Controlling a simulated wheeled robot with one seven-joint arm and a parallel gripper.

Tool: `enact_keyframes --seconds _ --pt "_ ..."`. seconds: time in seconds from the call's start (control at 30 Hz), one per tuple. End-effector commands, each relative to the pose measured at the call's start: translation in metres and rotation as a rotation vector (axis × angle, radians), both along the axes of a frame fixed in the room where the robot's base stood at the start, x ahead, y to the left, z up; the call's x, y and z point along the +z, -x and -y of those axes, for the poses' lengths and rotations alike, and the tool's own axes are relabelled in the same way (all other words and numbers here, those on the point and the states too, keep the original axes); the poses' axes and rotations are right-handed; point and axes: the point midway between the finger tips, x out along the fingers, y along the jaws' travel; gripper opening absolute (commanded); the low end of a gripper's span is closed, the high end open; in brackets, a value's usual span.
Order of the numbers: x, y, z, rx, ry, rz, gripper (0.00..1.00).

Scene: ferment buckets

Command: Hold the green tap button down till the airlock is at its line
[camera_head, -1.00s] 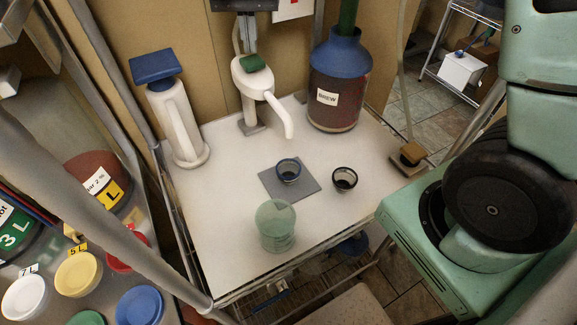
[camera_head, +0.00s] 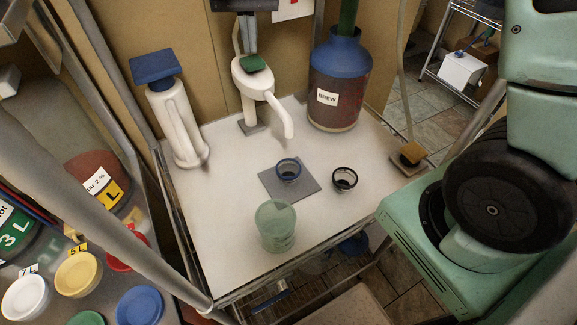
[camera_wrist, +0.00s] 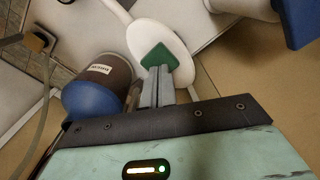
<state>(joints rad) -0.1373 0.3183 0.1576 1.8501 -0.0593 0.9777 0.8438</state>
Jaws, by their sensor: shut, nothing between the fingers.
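The white tap (camera_head: 262,84) stands at the back of the white table with its green button (camera_head: 254,63) on top. In the wrist view, the button (camera_wrist: 158,57) lies just beyond my fingertips. My gripper (camera_head: 248,50) is shut and empty, coming down from above at the button's back edge; I cannot tell whether it touches or presses it. The tap's spout points toward a small blue-rimmed cup (camera_head: 288,163), probably the airlock, upright on a grey mat (camera_head: 307,186). No stream shows below the spout. The cup's line and liquid level are too small to read.
A black-rimmed cup (camera_head: 344,180) and a translucent green beaker (camera_head: 276,228) stand nearer the front. A brew bucket (camera_head: 338,92) is right of the tap, a white dispenser with blue top (camera_head: 177,118) left.

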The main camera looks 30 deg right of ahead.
Motion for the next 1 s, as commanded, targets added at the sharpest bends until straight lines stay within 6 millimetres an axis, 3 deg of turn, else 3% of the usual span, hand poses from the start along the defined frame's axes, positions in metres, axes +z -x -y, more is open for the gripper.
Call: enact_keyframes --seconds 0.37,1.0 --pt "-0.001 0.0 0.0 0.0 0.0 0.0 0.0" --pt "-0.018 0.0 0.0 0.0 0.0 0.0 0.0"
